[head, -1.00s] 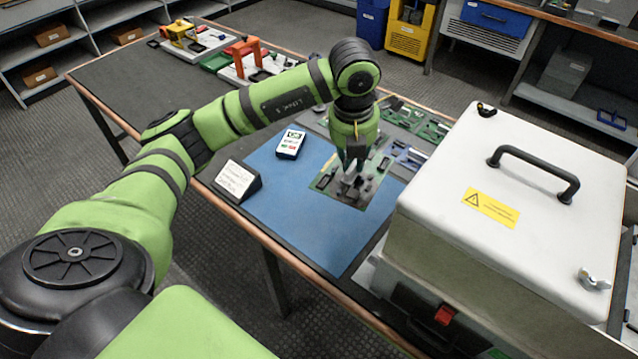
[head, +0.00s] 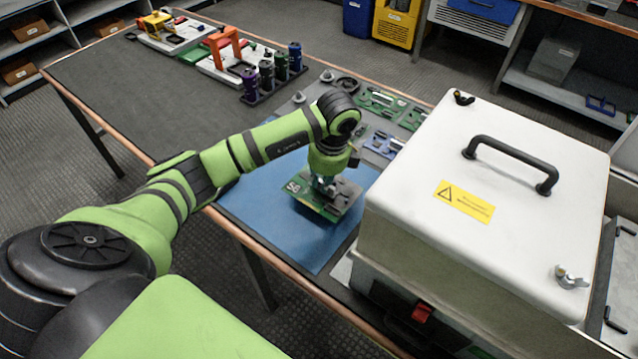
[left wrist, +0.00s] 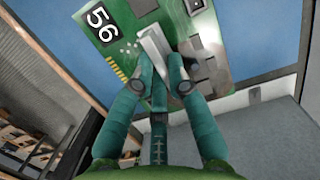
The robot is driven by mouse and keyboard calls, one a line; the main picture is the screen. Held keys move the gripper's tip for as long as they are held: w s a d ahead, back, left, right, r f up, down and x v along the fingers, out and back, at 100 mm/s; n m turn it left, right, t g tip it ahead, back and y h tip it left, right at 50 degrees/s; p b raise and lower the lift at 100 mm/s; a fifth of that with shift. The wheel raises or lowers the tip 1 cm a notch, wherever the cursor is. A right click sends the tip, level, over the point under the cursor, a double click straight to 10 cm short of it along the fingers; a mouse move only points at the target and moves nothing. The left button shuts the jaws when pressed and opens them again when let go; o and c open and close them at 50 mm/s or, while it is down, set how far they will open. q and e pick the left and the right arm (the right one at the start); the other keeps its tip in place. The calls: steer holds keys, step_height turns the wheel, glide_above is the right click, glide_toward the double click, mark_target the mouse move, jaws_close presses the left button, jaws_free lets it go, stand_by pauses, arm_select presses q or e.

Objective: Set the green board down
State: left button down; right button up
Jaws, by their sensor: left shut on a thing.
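The green board (head: 349,190), with a black-and-white label reading 56, is over the blue mat (head: 272,223) in the head view. In the left wrist view the green board (left wrist: 112,40) fills the upper middle, its label at the upper left. My left gripper (head: 325,183) is shut on a pale grey part standing on the board; the fingertips (left wrist: 172,72) show this close up. The gripper and arm hide part of the board. I cannot tell whether its underside touches the mat. My right gripper is in neither view.
A big white box (head: 490,180) with a black handle stands close right of the mat. Several smaller green boards (head: 385,102) lie behind it. A rack of dark cylinders (head: 272,80) and an orange-handled device (head: 227,55) stand farther back.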

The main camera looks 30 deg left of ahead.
arm_select(q)
steer(key=shift+f, duration=2)
steer(key=shift+f, duration=0.1)
steer(key=c, duration=1.2)
jaws_free()
steer(key=r, duration=0.3)
steer(key=d+r, duration=0.1)
steer(key=r, duration=0.7)
steer(key=shift+d, duration=0.35)
steer(key=shift+s+d+r, duration=0.1)
steer(key=shift+r, duration=0.5)
